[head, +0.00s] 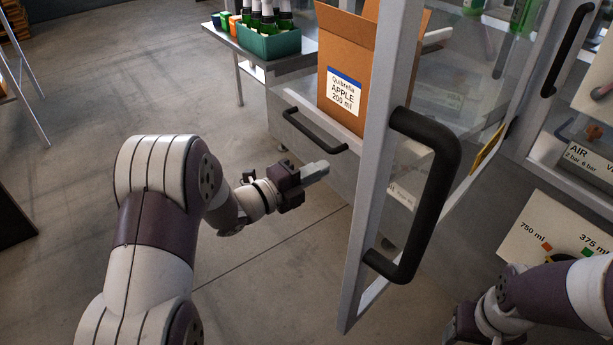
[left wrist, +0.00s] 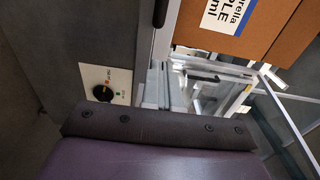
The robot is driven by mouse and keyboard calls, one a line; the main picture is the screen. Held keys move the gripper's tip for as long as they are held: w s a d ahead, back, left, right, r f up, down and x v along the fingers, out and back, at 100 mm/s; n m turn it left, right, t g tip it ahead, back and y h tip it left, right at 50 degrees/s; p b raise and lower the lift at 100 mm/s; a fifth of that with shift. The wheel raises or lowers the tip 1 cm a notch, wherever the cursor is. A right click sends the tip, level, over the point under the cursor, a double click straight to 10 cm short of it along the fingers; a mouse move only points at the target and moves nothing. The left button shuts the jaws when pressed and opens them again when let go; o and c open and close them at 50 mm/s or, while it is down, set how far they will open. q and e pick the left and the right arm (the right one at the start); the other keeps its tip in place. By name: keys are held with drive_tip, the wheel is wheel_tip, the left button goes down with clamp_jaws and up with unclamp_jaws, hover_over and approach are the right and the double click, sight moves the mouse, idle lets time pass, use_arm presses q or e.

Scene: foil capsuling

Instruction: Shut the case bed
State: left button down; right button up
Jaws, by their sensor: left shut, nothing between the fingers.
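The case bed (head: 283,101) is a grey pull-out tray with a black bar handle (head: 316,131) on its front. An open brown cardboard case (head: 345,62), labelled Quibrella APPLE 200 ml, stands upright on it. The case also shows at the top of the left wrist view (left wrist: 275,40). My left gripper (head: 318,171) is shut and empty, below and in front of the handle and apart from it. Its fingers show in the left wrist view (left wrist: 165,95). Part of my right arm's end (head: 463,325) shows at the bottom right; its fingertips are not visible.
A framed clear door (head: 372,160) with a large black handle (head: 438,190) stands open just right of my left gripper. A side table (head: 262,68) holds a green crate of bottles (head: 268,44). A dial panel (left wrist: 105,85) shows in the left wrist view.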

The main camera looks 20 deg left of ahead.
sight(358, 151)
use_arm(q)
drive_tip(key=x, duration=0.8)
drive_tip(key=shift+w+d+b, duration=0.1)
drive_tip(key=shift+d+b, duration=0.05)
drive_tip(key=shift+b, duration=0.2)
